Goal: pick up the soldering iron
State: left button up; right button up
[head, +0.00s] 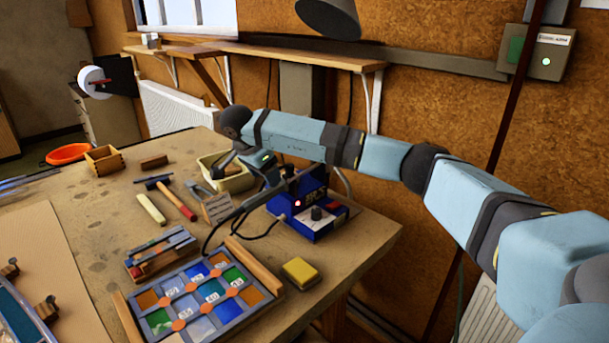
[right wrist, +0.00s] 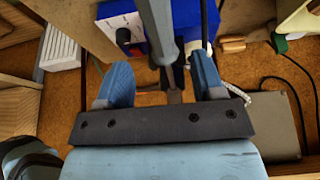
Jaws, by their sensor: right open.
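The soldering iron (head: 256,201) shows in the head view as a slim dark grey rod sloping down to the left from the blue soldering station (head: 318,217). In the right wrist view the iron (right wrist: 160,25) runs from the top edge down between my two blue fingers. My right gripper (head: 276,178) is open at the station, and it also shows in the right wrist view (right wrist: 163,80). Its fingers stand on either side of the iron with gaps visible. The iron's lower end is partly hidden among dark parts. My left gripper is not in view.
A leaded panel (head: 205,297) with coloured glass lies in front of the station, between wooden strips. A yellow sponge (head: 300,272) lies near the bench's front edge. A cream bin (head: 228,182), a hammer (head: 178,203) and a box of glass strips (head: 160,252) stand to the left.

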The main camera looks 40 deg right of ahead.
aim_at(274, 191)
jog(key=x, duration=0.7)
jog(key=shift+w+a+f, duration=0.1)
jog(key=shift+f, duration=0.1)
jog(key=shift+r, duration=0.1)
grip_shut()
